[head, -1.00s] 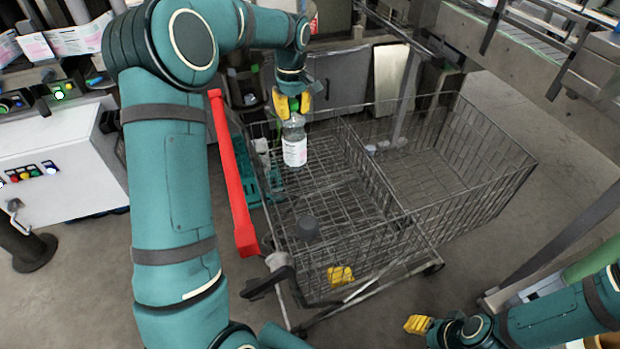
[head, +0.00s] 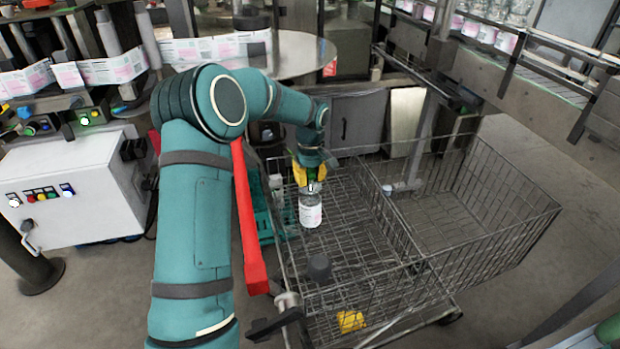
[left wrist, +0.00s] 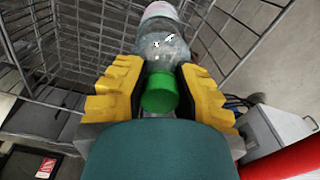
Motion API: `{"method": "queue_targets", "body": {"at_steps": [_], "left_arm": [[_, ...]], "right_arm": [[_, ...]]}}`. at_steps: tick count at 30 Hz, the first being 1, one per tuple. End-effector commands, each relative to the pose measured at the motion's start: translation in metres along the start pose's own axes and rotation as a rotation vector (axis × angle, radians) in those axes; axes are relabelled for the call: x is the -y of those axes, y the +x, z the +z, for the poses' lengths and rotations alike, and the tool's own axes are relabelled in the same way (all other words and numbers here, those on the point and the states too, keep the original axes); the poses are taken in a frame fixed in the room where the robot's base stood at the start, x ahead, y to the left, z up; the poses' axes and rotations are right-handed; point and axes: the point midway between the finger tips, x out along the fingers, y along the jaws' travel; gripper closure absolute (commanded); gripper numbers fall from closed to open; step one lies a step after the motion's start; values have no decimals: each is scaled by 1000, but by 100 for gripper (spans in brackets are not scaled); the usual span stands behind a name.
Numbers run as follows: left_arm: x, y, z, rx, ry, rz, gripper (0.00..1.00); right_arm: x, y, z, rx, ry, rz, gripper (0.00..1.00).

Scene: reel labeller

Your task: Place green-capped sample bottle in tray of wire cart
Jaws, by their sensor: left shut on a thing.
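The sample bottle (head: 310,210) is clear with a white label and hangs upright over the left part of the wire cart (head: 440,270). My left gripper (head: 309,182) is shut on it from above, near the cap. In the left wrist view the green cap (left wrist: 160,93) sits between the yellow fingers of the left gripper (left wrist: 160,85), with the clear bottle body beyond it. I cannot tell whether the bottle's base touches the cart's wire. My right gripper is not in view.
A dark round object (head: 319,267) and a yellow object (head: 350,321) are in the cart's near left part. A red bar (head: 248,220) runs along the cart's left side. A white control box (head: 75,190) stands at left. The cart's right compartment looks mostly empty.

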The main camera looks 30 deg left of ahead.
Motion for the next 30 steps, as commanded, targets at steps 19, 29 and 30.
{"method": "queue_targets", "body": {"at_steps": [19,29,30], "left_arm": [[0,-3,0,-1,0,1,48],[-1,-59,0,-3,-1,2,48],[0,-68,-1,-3,-1,3,48]], "right_arm": [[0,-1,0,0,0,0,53],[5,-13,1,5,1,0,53],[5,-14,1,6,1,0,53]]}}
